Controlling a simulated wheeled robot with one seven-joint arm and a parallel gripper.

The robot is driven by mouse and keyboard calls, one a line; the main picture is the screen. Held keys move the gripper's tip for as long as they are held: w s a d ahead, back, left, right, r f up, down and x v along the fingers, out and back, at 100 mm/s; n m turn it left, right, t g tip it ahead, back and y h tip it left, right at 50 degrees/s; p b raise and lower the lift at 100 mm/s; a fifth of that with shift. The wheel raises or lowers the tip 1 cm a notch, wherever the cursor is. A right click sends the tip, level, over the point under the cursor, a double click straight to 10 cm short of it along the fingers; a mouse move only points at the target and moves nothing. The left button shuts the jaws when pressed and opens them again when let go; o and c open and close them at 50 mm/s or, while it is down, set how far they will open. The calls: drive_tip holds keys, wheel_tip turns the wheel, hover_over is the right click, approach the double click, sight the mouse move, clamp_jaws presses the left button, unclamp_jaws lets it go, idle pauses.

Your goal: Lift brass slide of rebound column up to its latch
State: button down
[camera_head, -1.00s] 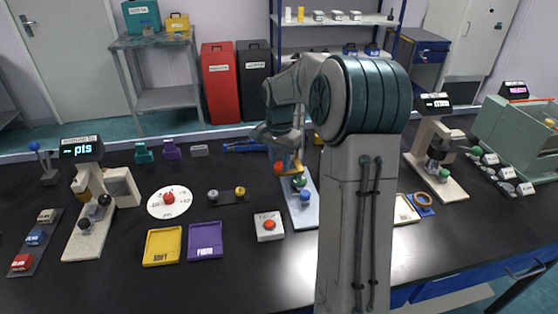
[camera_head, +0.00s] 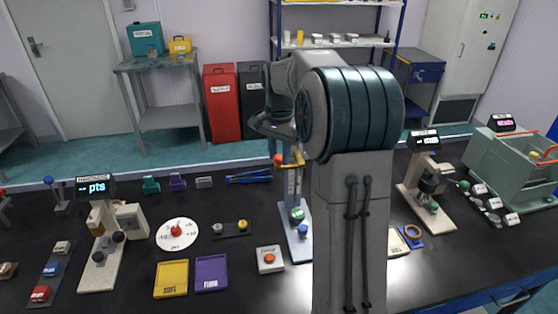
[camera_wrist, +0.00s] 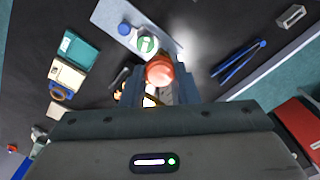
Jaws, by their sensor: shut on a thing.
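The rebound column (camera_head: 293,195) stands upright on a pale blue base plate (camera_head: 299,249), partly hidden by my arm. Its brass slide (camera_head: 293,161) is high on the column, with an orange-red knob (camera_head: 279,159) at its left end. In the wrist view this knob (camera_wrist: 160,70) is large and close, by the fingertips. A green knob (camera_head: 297,214) and a blue knob (camera_head: 303,231) sit low at the column. I cannot make out the latch.
Blue tongs (camera_head: 249,176) lie behind and left of the column. A box with a red button (camera_head: 269,259) stands in front of it. A small bar with grey and yellow knobs (camera_head: 230,230) is at left. Another instrument (camera_head: 426,190) stands to the right.

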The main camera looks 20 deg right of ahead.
drive_tip(key=shift+r+p, duration=0.8)
drive_tip(key=shift+r, duration=1.2)
drive_tip(key=shift+w, duration=0.1)
drive_tip(key=c, duration=1.1)
unclamp_jaws()
drive_tip(key=shift+r, duration=0.1)
wheel_tip(320, 180, up, 14)
drive_tip(key=shift+b, duration=0.3)
drive_tip(key=shift+a, duration=0.1)
